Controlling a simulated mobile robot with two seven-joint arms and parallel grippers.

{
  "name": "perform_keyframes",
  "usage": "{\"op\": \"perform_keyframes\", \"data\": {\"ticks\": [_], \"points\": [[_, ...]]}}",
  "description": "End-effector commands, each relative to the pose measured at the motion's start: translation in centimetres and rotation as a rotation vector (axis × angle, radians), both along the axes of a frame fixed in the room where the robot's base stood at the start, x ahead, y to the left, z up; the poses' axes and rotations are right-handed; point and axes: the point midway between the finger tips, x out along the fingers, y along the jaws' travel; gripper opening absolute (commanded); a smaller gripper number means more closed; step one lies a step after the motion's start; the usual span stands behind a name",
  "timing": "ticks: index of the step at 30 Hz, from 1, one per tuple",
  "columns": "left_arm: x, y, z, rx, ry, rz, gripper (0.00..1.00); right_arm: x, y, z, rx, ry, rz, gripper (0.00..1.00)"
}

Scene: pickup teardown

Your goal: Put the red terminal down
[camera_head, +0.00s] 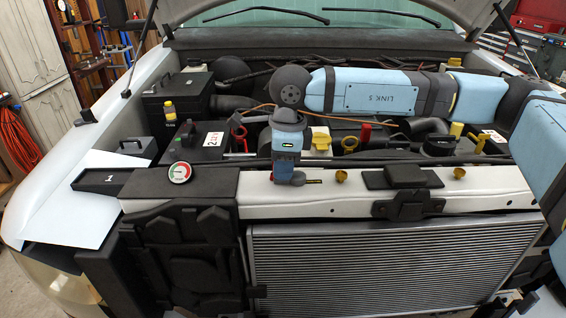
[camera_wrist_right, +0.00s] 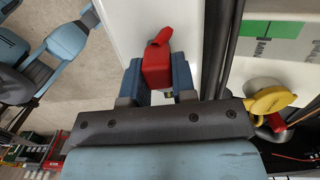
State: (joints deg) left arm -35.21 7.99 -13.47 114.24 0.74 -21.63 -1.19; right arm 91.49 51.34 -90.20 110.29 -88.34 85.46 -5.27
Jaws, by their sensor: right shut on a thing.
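The red terminal (camera_wrist_right: 157,63) sits between the two blue fingers of my right gripper (camera_wrist_right: 158,80) in the right wrist view. The fingers are shut on its sides, and its narrower end sticks out beyond them. In the head view my right gripper (camera_head: 290,178) points down over the light front crossmember of the engine bay, above the radiator. The terminal cannot be made out clearly there, and I cannot tell whether it touches the surface below. My left gripper is in neither view.
A round dial gauge (camera_head: 179,172) stands on the black cover. Brass caps (camera_head: 341,176) and a black latch (camera_head: 404,176) sit right of the gripper. The radiator (camera_head: 390,265) is in front.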

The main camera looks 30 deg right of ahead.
Motion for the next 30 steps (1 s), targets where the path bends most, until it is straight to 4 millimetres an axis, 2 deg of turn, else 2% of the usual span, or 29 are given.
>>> {"op": "perform_keyframes", "data": {"ticks": [8, 9, 12, 19, 23, 24, 30], "points": [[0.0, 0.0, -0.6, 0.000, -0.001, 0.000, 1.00, 0.0, 0.0, -0.5, 0.001, 0.000, 0.000, 0.00], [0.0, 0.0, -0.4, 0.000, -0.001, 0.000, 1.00, 0.0, 0.0, -0.3, 0.000, 0.000, 0.000, 0.32], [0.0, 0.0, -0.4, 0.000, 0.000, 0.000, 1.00, 0.0, 0.0, -0.3, 0.000, 0.000, 0.000, 0.51], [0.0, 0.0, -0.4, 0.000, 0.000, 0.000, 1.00, 0.0, 0.0, -0.2, 0.000, 0.000, 0.000, 0.51], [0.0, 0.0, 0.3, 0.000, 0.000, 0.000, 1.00, 0.0, 0.0, 0.5, 0.000, -0.001, 0.000, 0.51], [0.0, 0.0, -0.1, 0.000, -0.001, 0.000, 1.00, 0.0, 0.0, 0.7, 0.001, -0.003, 0.000, 0.51], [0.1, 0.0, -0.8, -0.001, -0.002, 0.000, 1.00, -0.1, -0.3, 4.5, 0.001, -0.004, 0.000, 0.51]]}}
